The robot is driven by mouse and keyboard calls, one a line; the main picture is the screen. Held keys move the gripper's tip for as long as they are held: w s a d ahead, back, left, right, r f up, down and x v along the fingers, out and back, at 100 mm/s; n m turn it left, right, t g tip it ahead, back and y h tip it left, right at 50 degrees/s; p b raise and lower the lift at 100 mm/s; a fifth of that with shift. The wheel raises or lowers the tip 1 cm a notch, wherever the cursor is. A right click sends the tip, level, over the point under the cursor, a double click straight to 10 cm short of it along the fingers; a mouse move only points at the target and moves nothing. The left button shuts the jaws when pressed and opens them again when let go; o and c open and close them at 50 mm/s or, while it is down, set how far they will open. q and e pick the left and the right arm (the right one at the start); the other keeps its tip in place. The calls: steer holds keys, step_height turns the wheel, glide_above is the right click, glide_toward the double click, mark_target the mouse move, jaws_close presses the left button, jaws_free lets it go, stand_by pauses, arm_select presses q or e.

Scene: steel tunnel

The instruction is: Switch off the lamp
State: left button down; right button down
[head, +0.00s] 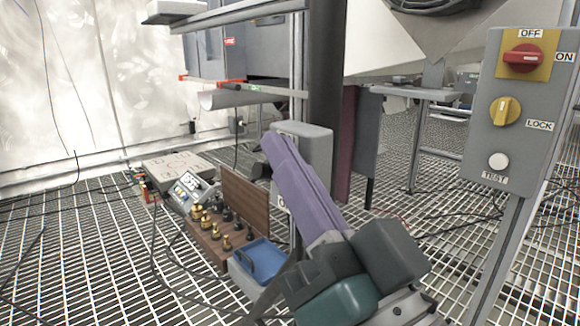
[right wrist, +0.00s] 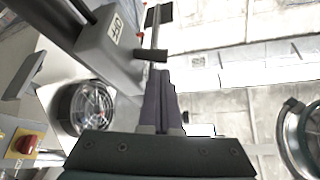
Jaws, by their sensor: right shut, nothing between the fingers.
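A grey switch box (head: 315,150) stands on a post in the middle of the head view, partly hidden behind my right gripper. In the right wrist view the box (right wrist: 103,45) carries an "OFF" label, and a dark lever (right wrist: 150,56) sticks out from it. My right gripper (head: 272,142) has long purple fingers, shut and empty, reaching up in front of the box. In the right wrist view the fingertips (right wrist: 160,73) are close to the lever; whether they touch it I cannot tell. I cannot pick out a lamp. My left gripper is not in view.
A control panel (head: 481,135) with a red knob (head: 523,58), a yellow knob and a white button stands on the right. A wooden rack (head: 247,200) of brass weights and a blue tray (head: 262,259) are on the grating left of my arm. Cables lie about.

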steer(key=shift+a+f, duration=0.15)
steer(key=shift+f, duration=0.15)
steer(key=shift+s+a+f+n+g+y, duration=0.1)
steer(key=shift+n+g+y, duration=0.05)
steer(key=shift+n+y, duration=0.45)
steer(key=shift+f+n+g+y, duration=0.15)
steer(key=shift+n+y, duration=0.25)
steer(key=shift+n, duration=0.4)
